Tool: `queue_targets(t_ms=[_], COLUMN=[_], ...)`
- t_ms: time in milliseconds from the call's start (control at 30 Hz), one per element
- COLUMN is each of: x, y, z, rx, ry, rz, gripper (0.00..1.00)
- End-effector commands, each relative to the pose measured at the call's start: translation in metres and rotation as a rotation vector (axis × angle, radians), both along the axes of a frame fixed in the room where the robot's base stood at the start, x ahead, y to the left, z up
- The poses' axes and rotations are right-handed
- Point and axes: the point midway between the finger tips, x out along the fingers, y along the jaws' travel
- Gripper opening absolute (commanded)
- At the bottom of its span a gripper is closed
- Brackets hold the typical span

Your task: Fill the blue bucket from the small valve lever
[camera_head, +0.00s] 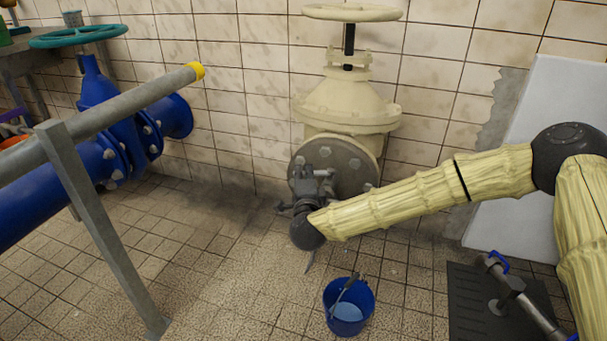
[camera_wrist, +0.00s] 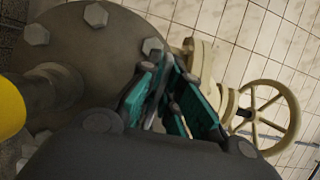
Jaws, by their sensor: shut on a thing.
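The blue bucket (camera_head: 349,326) stands upright on the floor, below and right of my wrist, with its handle raised. Its inside is lighter blue; I cannot tell whether that is water. My gripper (camera_head: 306,185) is in front of the grey bolted flange (camera_head: 352,167) of the cream valve. In the wrist view, the teal finger pads of my gripper (camera_wrist: 165,92) are closed on a thin grey piece (camera_wrist: 160,90), apparently the small valve lever, mostly hidden. A thin grey piece (camera_head: 310,262) also hangs below my wrist; I cannot tell what it is.
The cream valve (camera_head: 345,100) with its handwheel stands against the tiled wall. A grey rail with a yellow end (camera_head: 194,71) and blue pipework (camera_head: 100,145) are at the left. A low pipe with a blue lever (camera_head: 498,261) is over a dark mat (camera_head: 470,300).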

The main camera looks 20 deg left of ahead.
Motion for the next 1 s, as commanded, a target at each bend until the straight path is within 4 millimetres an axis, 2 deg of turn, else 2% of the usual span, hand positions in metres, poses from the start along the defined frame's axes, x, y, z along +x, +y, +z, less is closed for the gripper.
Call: queue_targets(t_ms=[667,700,800,1000], x=[-0.0066,-0.0067,-0.0067,-0.0066], y=[-0.0029,-0.0029,-0.0029,-0.0028], z=[-0.0005,-0.0005,-0.0005,-0.0004], rx=[0.000,0.000,0.000,0.000], ry=[0.001,0.001,0.001,0.000], rz=[0.094,0.094,0.094,0.094], gripper=[0.00,0.13,0.29,0.29])
